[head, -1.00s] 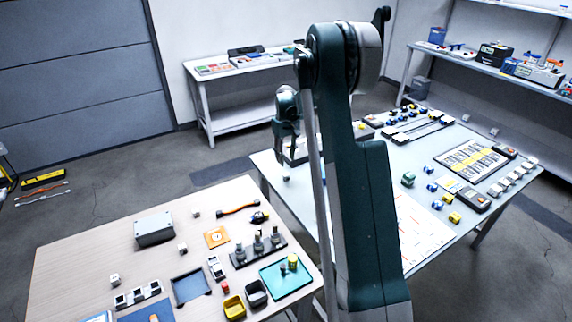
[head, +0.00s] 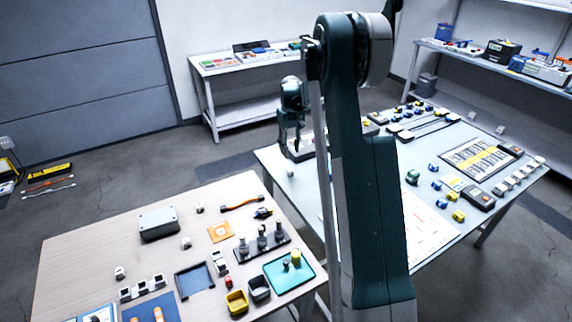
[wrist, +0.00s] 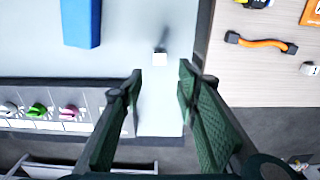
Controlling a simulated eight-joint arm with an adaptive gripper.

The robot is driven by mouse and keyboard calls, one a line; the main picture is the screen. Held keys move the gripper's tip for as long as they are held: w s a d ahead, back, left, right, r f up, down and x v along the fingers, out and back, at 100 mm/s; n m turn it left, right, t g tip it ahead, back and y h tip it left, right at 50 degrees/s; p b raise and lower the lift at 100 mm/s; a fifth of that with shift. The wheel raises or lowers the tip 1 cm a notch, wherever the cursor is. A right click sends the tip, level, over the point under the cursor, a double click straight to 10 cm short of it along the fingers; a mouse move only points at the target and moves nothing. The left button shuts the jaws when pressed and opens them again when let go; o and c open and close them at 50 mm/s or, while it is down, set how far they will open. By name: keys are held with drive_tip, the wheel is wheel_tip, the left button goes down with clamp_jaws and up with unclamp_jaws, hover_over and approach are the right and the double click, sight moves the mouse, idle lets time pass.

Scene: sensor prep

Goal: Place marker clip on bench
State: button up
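My gripper (head: 291,143) hangs above the far left part of the light grey bench (head: 308,186). In the wrist view my gripper (wrist: 161,75) has its two dark green fingers apart, with nothing between them. A small white block (wrist: 160,57) sits on the grey bench (wrist: 130,25) beyond the fingertips; it also shows in the head view (head: 290,174). A rack with small green (wrist: 37,111), pink (wrist: 69,112) and grey pieces is at the left of the wrist view. I cannot tell which piece is the marker clip.
A wooden table (head: 90,250) with a grey box (head: 158,222), trays and fittings stands at the left, close to the bench. A blue block (wrist: 80,22) lies on the bench. Small parts crowd the bench's right side. Bare bench surrounds the white block.

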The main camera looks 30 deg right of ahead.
drive_tip(key=s+a+r+t, duration=0.3)
drive_tip(key=s+a+r, duration=1.7)
drive_tip(key=r, duration=0.3)
drive_tip(key=s+a+f+t, duration=0.1)
drive_tip(key=s+a, duration=0.3)
drive_tip(key=s, duration=0.5)
drive_tip(key=s+a+f+t, duration=0.1)
drive_tip(key=s+a, duration=0.3)
drive_tip(key=s, duration=0.6)
drive_tip(key=s+a+f+t, duration=0.1)
drive_tip(key=s+a+t, duration=0.1)
drive_tip(key=s+a, duration=0.3)
drive_tip(key=s, duration=0.4)
drive_tip(key=shift+s, duration=0.35)
